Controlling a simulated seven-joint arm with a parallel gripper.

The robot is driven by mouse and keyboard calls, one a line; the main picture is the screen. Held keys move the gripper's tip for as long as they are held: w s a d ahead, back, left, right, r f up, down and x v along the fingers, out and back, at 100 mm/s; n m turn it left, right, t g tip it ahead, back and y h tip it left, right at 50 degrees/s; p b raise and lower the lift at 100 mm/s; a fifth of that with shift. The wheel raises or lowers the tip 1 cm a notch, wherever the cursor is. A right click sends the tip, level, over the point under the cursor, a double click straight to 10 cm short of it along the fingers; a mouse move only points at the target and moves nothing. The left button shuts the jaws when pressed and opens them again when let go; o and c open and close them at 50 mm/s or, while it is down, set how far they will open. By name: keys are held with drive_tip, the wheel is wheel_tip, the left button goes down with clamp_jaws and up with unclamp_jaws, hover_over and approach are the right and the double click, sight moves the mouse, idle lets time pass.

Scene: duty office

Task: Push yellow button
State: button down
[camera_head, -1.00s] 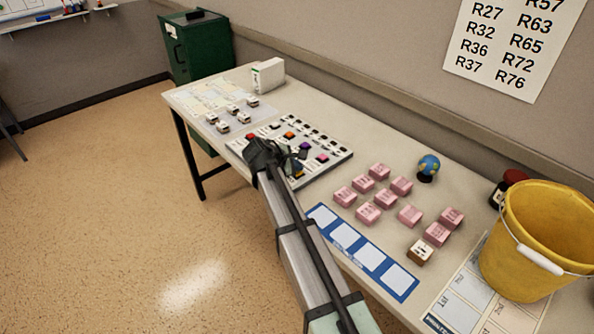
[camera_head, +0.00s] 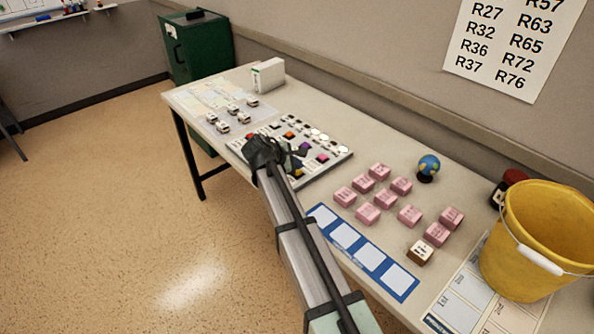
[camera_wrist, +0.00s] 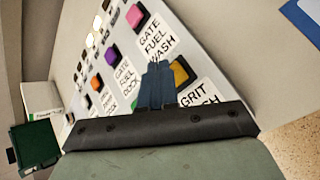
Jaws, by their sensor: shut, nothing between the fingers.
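The yellow button (camera_head: 298,172) is a square button near the front edge of the white button panel (camera_head: 327,167). In the wrist view the yellow button (camera_wrist: 182,73) is just right of my fingertips and partly hidden by them. My gripper (camera_head: 301,153) is over the panel, its fingers together and empty. In the wrist view my shut gripper (camera_wrist: 158,72) points at the panel beside the yellow button, seemingly a little above it. I cannot tell whether it touches the panel.
Nearby on the panel are a pink button (camera_wrist: 136,16), a purple button (camera_wrist: 112,55) and an orange button (camera_wrist: 96,84). Pink blocks (camera_head: 379,171), a blue strip (camera_head: 345,236), a globe (camera_head: 428,166) and a yellow bucket (camera_head: 551,230) are to the right.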

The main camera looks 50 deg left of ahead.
drive_tip(key=shift+r, duration=2.95)
